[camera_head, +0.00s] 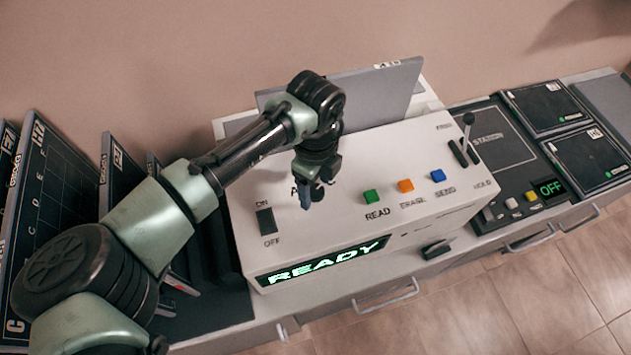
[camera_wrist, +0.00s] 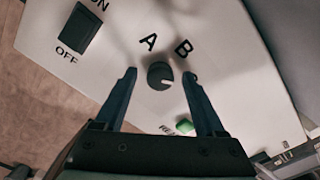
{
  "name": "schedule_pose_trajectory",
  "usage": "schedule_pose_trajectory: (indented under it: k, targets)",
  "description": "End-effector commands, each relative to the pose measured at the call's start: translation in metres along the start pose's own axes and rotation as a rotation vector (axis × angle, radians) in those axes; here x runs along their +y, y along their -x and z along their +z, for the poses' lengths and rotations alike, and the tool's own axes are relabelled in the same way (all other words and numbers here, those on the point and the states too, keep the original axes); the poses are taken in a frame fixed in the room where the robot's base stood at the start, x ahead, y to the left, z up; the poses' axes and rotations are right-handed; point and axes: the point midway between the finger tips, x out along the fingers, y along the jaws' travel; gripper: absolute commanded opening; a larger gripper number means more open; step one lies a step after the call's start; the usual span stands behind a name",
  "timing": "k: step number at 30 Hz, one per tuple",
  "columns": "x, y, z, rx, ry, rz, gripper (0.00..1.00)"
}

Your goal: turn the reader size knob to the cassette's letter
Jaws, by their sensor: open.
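The size knob (camera_wrist: 160,75) is a small dark round dial on the white reader (camera_head: 345,225). A pale mark shows on its lower right part; I cannot tell which letter it selects. The letters A (camera_wrist: 148,43) and B (camera_wrist: 183,48) are printed just beyond it. My gripper (camera_wrist: 160,77) is open, with one finger on each side of the knob and visible gaps between. In the head view my gripper (camera_head: 314,195) hides the knob. A grey panel (camera_head: 390,90) stands upright behind the reader; its small label is unreadable, so I cannot tell a cassette letter.
The reader has an ON/OFF switch (camera_head: 266,221), green (camera_head: 372,196), orange (camera_head: 405,186) and blue (camera_head: 438,176) buttons, and a lever (camera_head: 467,122). Its display (camera_head: 325,262) says READY. Dark panels (camera_head: 62,205) stand at left. The station (camera_head: 495,140) at right reads OFF.

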Motion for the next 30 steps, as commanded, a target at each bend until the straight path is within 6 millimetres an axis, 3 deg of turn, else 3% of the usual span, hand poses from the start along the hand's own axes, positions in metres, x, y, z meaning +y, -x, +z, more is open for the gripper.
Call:
schedule_pose_trajectory:
  k: [5, 17, 30]
  targets:
    - [-0.0001, -0.0001, -0.0001, 0.0, 0.0, 0.0, 0.72]
    - [-0.0003, 0.0005, -0.0001, 0.0, 0.0, 0.0, 0.02]
    - [-0.0001, 0.0018, -0.0005, 0.003, 0.061, 0.0, 0.0]
